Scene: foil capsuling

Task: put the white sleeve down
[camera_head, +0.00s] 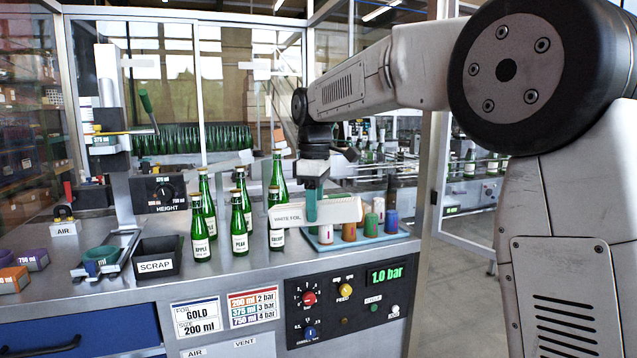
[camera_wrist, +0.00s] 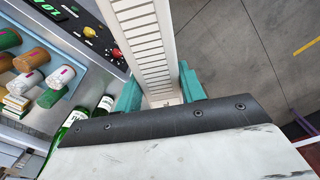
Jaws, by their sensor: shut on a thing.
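The white sleeve (camera_head: 322,212) is a long pale piece marked WHITE FOIL. My gripper (camera_head: 313,190) is shut on it and holds it level above the bench, in front of the bottles and a blue tray (camera_head: 372,239). In the wrist view the sleeve (camera_wrist: 148,42) runs away from me as a ribbed white stack between the teal fingers of my gripper (camera_wrist: 160,92). Its near end is hidden by the gripper body.
Several green bottles (camera_head: 240,222) stand just left of and behind the sleeve. The blue tray holds coloured foil stacks, including a blue one (camera_head: 392,220). A black SCRAP bin (camera_head: 157,260) stands left. The control panel (camera_head: 345,305) forms the bench front.

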